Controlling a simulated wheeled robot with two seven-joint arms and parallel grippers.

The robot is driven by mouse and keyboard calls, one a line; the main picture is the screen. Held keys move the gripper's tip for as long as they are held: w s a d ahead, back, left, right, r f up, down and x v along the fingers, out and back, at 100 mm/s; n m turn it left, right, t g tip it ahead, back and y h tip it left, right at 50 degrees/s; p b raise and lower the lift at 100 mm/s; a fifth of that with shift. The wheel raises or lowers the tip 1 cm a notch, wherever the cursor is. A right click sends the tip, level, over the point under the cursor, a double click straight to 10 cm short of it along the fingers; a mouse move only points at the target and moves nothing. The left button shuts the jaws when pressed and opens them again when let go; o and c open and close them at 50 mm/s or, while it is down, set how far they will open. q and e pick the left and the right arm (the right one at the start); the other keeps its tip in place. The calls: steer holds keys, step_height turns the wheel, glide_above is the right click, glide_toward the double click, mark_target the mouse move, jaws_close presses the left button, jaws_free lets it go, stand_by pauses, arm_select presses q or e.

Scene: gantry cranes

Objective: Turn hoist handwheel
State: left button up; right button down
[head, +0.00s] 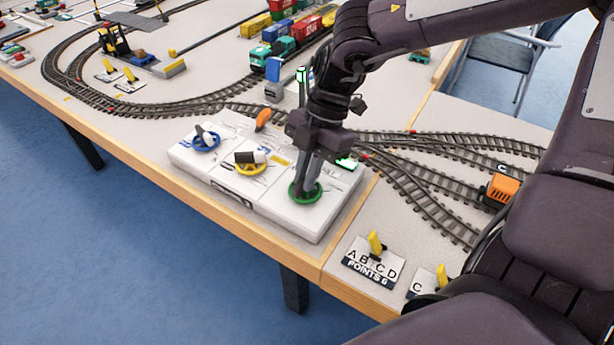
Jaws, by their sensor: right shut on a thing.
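A white control box (230,189) stands near the table's front edge with three handwheels on top. The blue handwheel (206,142) is at its left, the yellow handwheel (252,168) in the middle, and the green handwheel (296,197) at the right. My right gripper (307,190) points down onto the green handwheel and is shut on it. The gripper's fingers hide part of that wheel. Which of the wheels is the hoist one I cannot read from the small labels. My left gripper is not in view.
Model tracks (420,182) run behind and right of the box, with an orange wagon (501,189) at the right. A points lever plate (372,262) stands right of the box. A folding chair (505,55) is beyond the table.

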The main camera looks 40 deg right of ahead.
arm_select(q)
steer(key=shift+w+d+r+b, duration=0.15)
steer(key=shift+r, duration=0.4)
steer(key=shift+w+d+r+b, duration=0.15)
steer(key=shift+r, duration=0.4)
arm_select(e)
steer(key=shift+n+g+h, duration=0.3)
steer(key=shift+n+g, duration=0.2)
steer(key=shift+n, duration=0.6)
steer(key=c, duration=1.5)
jaws_free()
steer(key=shift+r, duration=0.1)
